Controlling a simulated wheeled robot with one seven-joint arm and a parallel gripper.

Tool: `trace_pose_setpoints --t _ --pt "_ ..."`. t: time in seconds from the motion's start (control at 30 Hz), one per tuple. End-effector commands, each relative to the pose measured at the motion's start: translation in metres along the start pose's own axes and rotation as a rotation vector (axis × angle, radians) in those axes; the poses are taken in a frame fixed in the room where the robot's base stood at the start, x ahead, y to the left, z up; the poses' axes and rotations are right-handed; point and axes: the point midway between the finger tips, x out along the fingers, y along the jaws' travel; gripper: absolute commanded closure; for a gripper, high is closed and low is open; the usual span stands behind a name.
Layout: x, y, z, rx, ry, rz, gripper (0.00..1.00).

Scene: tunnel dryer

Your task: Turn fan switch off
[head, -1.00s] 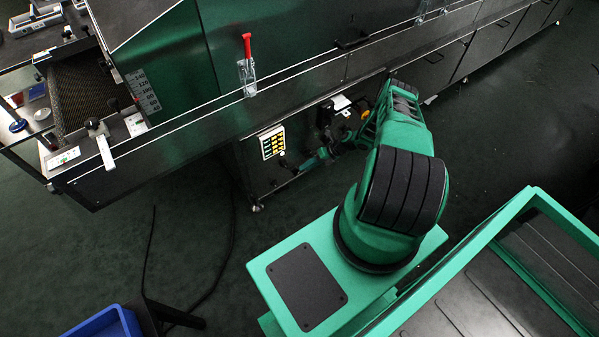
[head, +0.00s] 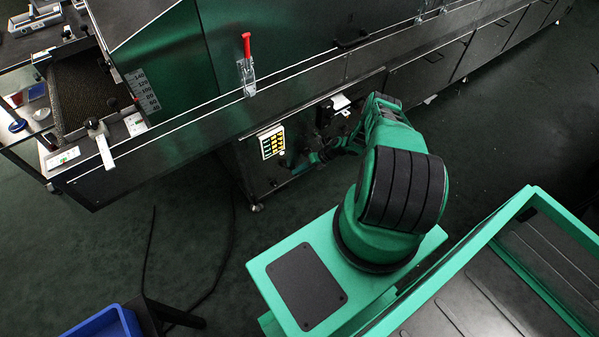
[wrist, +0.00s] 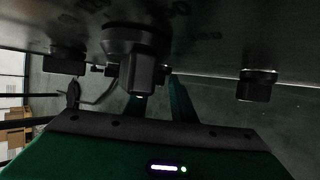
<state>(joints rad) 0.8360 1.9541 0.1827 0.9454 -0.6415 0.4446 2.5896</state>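A dark round control with a protruding handle, likely the fan switch (wrist: 137,62), hangs from the panel at the top of the wrist view. My gripper (wrist: 159,103) is just below it, with two green fingers apart and a gap between them. The left finger is partly hidden behind the handle, and the right finger is clear of it. I cannot tell whether either touches the handle. In the head view my gripper is a dim shape by the machine's lower front, right of a yellow-and-black label plate (head: 271,142). The switch cannot be made out there.
Other dark knobs sit left (wrist: 65,63) and right (wrist: 257,86) of the switch. The panel edge (wrist: 215,72) lies close above my gripper. A red-handled clamp (head: 247,65) is on the machine front. A black cable (head: 150,245) lies on the floor. A blue bin (head: 108,325) is at bottom left.

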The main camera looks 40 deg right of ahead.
Motion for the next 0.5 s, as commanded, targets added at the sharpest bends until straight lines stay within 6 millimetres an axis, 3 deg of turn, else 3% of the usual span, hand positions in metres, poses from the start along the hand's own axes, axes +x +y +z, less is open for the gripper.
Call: trace_pose_setpoints --t 0.5 --pt "-0.0013 0.0015 0.0034 -0.053 -0.005 -0.143 1.0"
